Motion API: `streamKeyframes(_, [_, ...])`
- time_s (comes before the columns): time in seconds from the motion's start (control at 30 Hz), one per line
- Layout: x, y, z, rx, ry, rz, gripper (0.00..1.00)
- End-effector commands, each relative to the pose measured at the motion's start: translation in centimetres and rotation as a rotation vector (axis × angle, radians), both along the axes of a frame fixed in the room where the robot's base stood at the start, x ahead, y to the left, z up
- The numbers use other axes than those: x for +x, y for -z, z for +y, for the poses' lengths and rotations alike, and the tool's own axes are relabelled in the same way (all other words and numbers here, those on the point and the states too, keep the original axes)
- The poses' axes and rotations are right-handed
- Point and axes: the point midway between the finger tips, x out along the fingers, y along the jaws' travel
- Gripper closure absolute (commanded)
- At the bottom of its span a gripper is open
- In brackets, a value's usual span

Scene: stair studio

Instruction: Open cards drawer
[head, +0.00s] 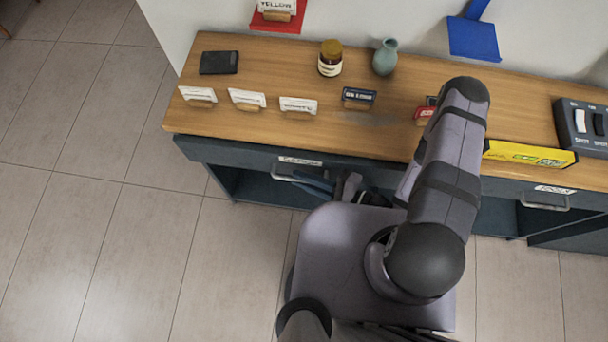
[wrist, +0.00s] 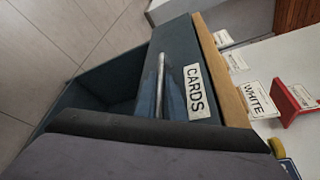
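The cards drawer (wrist: 187,65) has a dark blue-grey front with a white CARDS label (wrist: 196,92) in the wrist view. In the head view it is the left drawer front (head: 236,151), and it looks shut. Its metal bar handle (wrist: 160,75) sticks out below the label; its left part shows in the head view (head: 284,178). The handle's near end is hidden by my gripper.
The wooden counter (head: 270,125) carries small card stands (head: 247,98), a jar (head: 330,58), a vase (head: 385,56) and a black flat object (head: 219,62). A second handle (head: 545,204) is at right. Open shelves lie below. Floor (head: 130,240) is clear at left.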

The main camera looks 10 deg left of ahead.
Motion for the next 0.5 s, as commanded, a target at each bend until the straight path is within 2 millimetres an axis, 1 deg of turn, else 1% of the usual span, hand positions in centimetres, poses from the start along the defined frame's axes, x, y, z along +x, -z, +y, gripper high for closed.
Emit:
streamKeyframes(0.07, [-0.1, 0.0, 0.0, 0.000, 0.000, 0.001, 1.00])
streamKeyframes(0.17, [-0.7, 0.1, -0.1, -0.001, 0.003, 0.006, 1.00])
streamKeyframes(0.4, [-4.6, 0.3, -0.4, -0.008, 0.008, 0.011, 1.00])
streamKeyframes(0.5, [-5.6, 0.4, -0.5, -0.012, 0.010, 0.012, 1.00])
